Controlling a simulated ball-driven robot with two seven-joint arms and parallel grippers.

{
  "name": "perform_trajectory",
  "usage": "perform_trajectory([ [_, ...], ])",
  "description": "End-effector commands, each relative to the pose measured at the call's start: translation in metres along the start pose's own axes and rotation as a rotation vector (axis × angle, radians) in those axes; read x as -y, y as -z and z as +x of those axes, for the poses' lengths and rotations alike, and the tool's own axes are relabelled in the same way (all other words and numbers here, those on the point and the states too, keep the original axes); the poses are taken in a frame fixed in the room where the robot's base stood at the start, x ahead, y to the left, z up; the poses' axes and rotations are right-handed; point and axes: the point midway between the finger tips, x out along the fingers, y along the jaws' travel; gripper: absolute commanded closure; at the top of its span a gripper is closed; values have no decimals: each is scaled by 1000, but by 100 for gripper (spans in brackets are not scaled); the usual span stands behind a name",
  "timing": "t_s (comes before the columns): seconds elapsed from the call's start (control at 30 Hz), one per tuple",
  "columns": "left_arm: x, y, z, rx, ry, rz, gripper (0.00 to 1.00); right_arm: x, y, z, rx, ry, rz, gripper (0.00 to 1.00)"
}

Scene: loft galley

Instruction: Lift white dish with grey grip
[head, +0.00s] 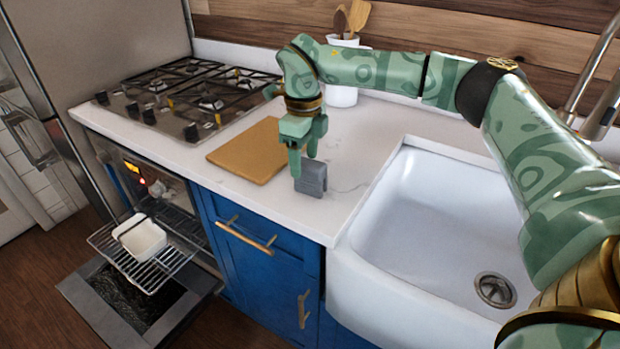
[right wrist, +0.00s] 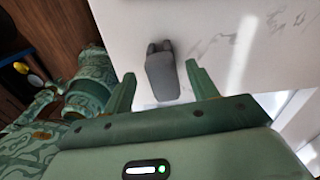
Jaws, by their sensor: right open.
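The white dish (head: 140,236) sits on the pulled-out wire rack of the open oven at the lower left. The grey grip (head: 312,180) stands on the white counter between the cutting board and the sink, and it also shows in the right wrist view (right wrist: 162,78). My right gripper (head: 304,160) is open just above the grey grip, pointing down. In the right wrist view its two fingers lie on either side of the grip, with gaps showing. I cannot tell whether either finger touches it. My left gripper is not in view.
A wooden cutting board (head: 250,150) lies left of the grip, beside the gas hob (head: 190,92). The white sink (head: 425,225) is to the right. The oven rack (head: 150,280) and open door (head: 130,305) jut out over the floor. A utensil crock (head: 342,95) stands behind.

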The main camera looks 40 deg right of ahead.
Motion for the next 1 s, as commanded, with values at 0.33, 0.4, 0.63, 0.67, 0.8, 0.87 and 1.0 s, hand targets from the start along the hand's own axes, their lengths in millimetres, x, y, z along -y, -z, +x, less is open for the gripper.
perform_trajectory([
  [0.33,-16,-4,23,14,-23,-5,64,2,2,51,-3,-2,-1,42],
  [0.4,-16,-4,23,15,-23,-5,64,2,2,52,0,0,-2,42],
  [0.63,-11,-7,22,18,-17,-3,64,2,2,49,1,0,-1,64],
  [0.67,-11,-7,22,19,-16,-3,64,2,2,49,1,0,-1,72],
  [0.8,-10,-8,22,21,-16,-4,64,2,2,49,1,0,-1,91],
  [0.87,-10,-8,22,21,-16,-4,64,2,2,49,0,0,-1,91],
  [1.0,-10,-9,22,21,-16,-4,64,2,2,49,0,0,-2,91],
])
